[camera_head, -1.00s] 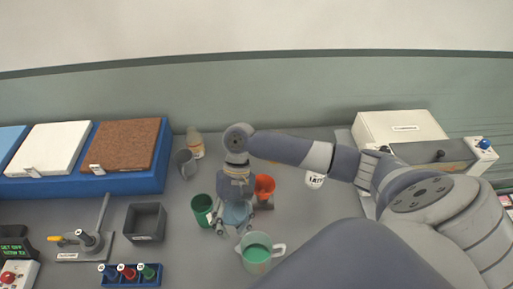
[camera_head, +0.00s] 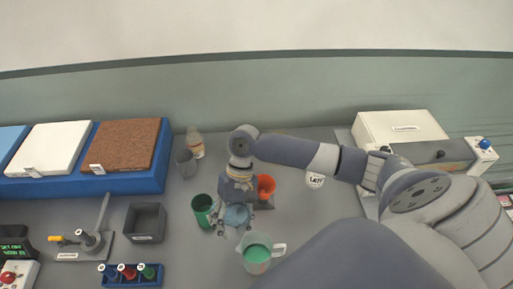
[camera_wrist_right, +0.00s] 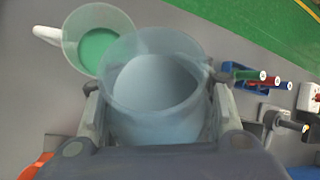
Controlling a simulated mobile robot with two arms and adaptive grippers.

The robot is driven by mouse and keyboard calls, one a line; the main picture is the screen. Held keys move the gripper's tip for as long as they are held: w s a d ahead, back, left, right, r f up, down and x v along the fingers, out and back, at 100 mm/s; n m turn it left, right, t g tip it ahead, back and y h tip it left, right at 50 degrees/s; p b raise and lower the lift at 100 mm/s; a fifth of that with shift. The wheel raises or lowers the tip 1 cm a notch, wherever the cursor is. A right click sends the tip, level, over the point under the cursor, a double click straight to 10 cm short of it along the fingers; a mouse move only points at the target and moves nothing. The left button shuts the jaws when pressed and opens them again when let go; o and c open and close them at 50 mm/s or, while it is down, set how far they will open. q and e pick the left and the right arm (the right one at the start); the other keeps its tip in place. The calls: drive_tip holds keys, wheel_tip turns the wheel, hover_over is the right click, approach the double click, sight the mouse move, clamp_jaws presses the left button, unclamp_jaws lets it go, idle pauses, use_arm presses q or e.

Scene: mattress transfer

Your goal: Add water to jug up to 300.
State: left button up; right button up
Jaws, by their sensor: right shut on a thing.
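The jug (camera_head: 247,262) is clear with a white handle on its right and holds green liquid. It stands on the bench at the front middle, and it also shows at the upper left of the right wrist view (camera_wrist_right: 70,40). My right gripper (camera_head: 235,224) is shut on a translucent cup (camera_wrist_right: 152,75) with pale blue contents, likely the water. The cup is just behind the jug in the head view and beside it in the wrist view. The jug's scale marks cannot be read. My left gripper is not in view.
A green cup (camera_head: 202,207) stands left of the held cup and an orange cup (camera_head: 266,184) right of it. A grey cup (camera_head: 185,163) and a bottle (camera_head: 195,145) stand behind. A grey bin (camera_head: 146,223) and a blue rack (camera_head: 133,281) are left.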

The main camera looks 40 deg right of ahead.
drive_tip(key=shift+w+f+t, duration=0.1)
drive_tip(key=shift+f+t, duration=0.1)
drive_tip(key=shift+t, duration=0.2)
idle(0.4)
drive_tip(key=shift+w+a+r+n+t, duration=0.1)
drive_tip(key=shift+w+r+n+t, duration=0.3)
drive_tip(key=shift+t, duration=0.4)
idle(1.0)
drive_tip(key=shift+w+f+t+y+b, duration=0.15)
drive_tip(key=shift+f+t+y+b, duration=0.2)
drive_tip(key=shift+f, duration=0.2)
drive_tip(key=shift+w+f+t+b, duration=0.2)
drive_tip(key=shift+f+t+b, duration=0.35)
drive_tip(key=shift+b, duration=1)
drive_tip(key=f+b, duration=0.1)
drive_tip(key=b, duration=0.1)
drive_tip(key=f+t+b, duration=0.1)
drive_tip(key=b, duration=0.1)
drive_tip(key=f+b, duration=0.1)
drive_tip(key=b, duration=0.2)
drive_tip(key=shift+w+n+t+y, duration=0.25)
drive_tip(key=shift+n+t, duration=0.05)
drive_tip(key=shift+n, duration=0.1)
idle(0.4)
drive_tip(key=shift+s+r+t+p, duration=0.2)
drive_tip(key=shift+r+t+p, duration=0.15)
drive_tip(key=shift+r, duration=0.1)
idle(0.8)
drive_tip(key=shift+a+f, duration=0.1)
